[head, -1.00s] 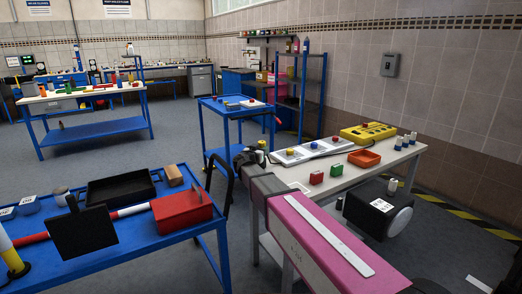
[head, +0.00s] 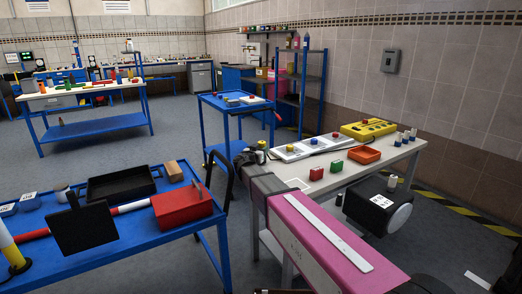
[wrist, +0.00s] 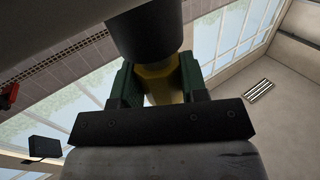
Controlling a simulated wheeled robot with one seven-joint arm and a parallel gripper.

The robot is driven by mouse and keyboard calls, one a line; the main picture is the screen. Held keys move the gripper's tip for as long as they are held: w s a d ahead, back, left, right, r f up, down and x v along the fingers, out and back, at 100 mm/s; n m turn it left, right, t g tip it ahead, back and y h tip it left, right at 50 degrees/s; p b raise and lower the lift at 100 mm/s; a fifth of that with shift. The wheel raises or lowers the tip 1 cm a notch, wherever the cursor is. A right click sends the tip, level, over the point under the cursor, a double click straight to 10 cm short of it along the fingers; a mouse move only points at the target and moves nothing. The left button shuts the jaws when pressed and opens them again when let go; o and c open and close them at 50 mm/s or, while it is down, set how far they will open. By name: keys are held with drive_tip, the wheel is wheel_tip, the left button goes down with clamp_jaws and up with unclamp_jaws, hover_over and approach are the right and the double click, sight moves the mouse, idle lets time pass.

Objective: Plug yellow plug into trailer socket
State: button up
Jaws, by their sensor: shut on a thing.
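In the wrist view my gripper (wrist: 158,78) has its two green-padded fingers shut on the yellow plug (wrist: 161,88). The plug's yellow body shows between the pads. A black cylinder (wrist: 145,30) stands against the plug at the top of the view; I cannot tell whether it is part of the plug. In the head view my pink and grey arm reaches up and left to the near end of the workbench, and its dark end is hard to make out there. I cannot pick out the trailer socket with certainty.
The grey workbench (head: 402,152) bears button panels, an orange tray (head: 364,154) and a yellow control box (head: 367,129). A blue table at left holds a red box (head: 183,207) and a black tray (head: 120,184). A black box (head: 362,207) is at right.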

drive_tip(key=shift+f, duration=0.75)
drive_tip(key=o, duration=1)
drive_tip(key=shift+r, duration=0.15)
